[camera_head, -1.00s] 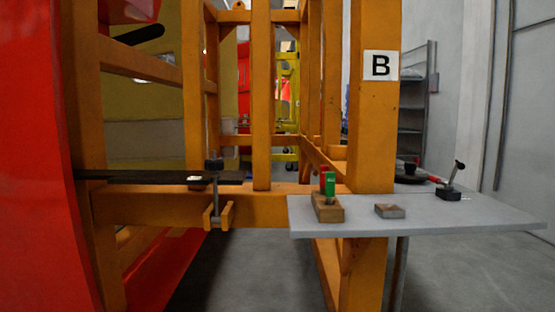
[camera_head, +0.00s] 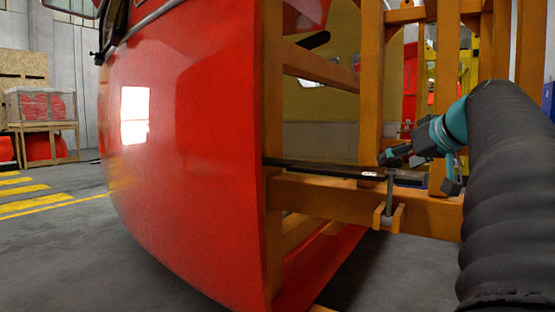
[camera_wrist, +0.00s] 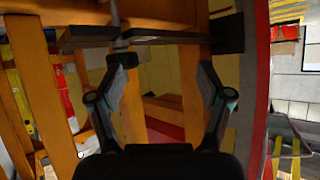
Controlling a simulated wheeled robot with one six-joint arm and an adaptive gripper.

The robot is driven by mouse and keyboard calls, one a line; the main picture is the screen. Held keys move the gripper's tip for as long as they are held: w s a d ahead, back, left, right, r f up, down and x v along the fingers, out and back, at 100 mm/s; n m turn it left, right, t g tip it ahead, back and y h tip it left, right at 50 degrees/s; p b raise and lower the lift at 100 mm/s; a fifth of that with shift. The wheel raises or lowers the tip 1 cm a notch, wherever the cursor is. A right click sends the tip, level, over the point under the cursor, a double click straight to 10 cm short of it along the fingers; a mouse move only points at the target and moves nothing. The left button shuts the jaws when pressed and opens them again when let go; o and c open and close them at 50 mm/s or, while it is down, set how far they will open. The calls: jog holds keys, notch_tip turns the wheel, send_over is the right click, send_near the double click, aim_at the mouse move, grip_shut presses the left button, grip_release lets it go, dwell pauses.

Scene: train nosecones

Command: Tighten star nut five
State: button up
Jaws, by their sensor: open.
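A clamp bolt (camera_head: 388,195) stands upright through the dark bar on the orange beam, its foot in an orange bracket (camera_head: 397,218). The black nut at its top is largely hidden by my gripper (camera_head: 418,168) in the head view. In the wrist view my gripper (camera_wrist: 163,72) is open, its two fingers spread wide apart. A dark block (camera_wrist: 122,60) on a grey rod (camera_wrist: 117,32) shows by the left fingertip and looks like the nut. It is not between the fingers' middle, and I cannot tell whether it touches. No number five is readable.
The red nosecone (camera_head: 190,150) curves close on the left of the frame. The dark bar (camera_head: 320,168) lies along the orange beam (camera_head: 325,196). Orange posts (camera_head: 370,80) stand behind. Floor with yellow stripes (camera_head: 35,205) is free at far left.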

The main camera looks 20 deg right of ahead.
jog(key=t, duration=0.1)
send_near(391, 165)
notch_tip(391, 165, up, 3)
jog(key=s, duration=0.2)
jog(key=d, duration=0.1)
jog(key=shift+n+h, duration=0.3)
jog(key=shift+h, duration=0.1)
jog(key=p+x, duration=0.1)
jog(key=x, duration=1.3)
jog(key=shift+w+r, duration=0.15)
jog(key=shift+r, duration=0.05)
jog(key=c, duration=1.2)
